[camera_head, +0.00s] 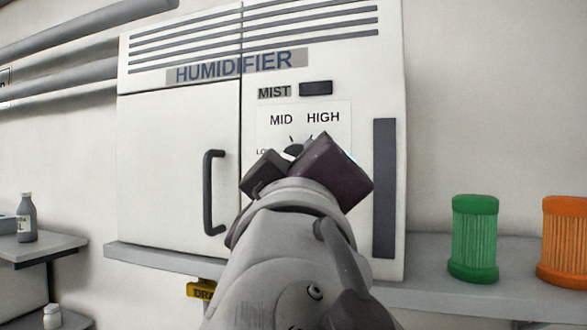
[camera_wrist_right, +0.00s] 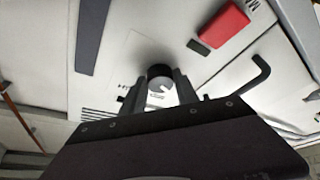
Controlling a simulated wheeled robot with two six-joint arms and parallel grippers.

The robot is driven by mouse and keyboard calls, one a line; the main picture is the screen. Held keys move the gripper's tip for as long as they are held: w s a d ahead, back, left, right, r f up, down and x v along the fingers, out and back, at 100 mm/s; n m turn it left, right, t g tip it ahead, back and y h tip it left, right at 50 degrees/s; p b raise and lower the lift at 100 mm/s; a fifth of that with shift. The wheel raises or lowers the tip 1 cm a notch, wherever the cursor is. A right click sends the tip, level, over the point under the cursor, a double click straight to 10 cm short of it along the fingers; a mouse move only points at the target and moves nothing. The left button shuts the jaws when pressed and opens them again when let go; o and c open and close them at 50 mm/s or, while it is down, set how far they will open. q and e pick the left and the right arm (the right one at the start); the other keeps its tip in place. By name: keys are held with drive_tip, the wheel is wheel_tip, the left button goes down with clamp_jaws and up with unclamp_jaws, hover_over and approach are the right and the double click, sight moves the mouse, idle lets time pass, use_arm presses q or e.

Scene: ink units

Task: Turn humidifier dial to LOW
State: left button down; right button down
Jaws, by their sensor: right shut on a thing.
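The humidifier (camera_head: 180,130) is a pale cabinet with a printed dial panel (camera_head: 338,112). MID and HIGH show on the panel, and a partly covered label beginning "LO" is at its left. The dial (camera_head: 294,147) is mostly hidden behind my right gripper (camera_head: 296,158); I cannot tell its setting. In the right wrist view the dial is a round black knob (camera_wrist_right: 160,71) between the fingertips of my right gripper (camera_wrist_right: 161,82), which is shut on it. My left gripper is not in view.
A dark door handle (camera_head: 209,192) is left of the dial. A green filter (camera_head: 473,238) and an orange filter (camera_head: 566,240) stand on the ledge at right. A bottle (camera_head: 27,219) stands on a side shelf at left. A red block (camera_wrist_right: 224,27) shows in the wrist view.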

drive_tip(key=shift+n, duration=0.8)
drive_tip(key=shift+y, duration=0.4)
drive_tip(key=c, duration=0.9)
unclamp_jaws()
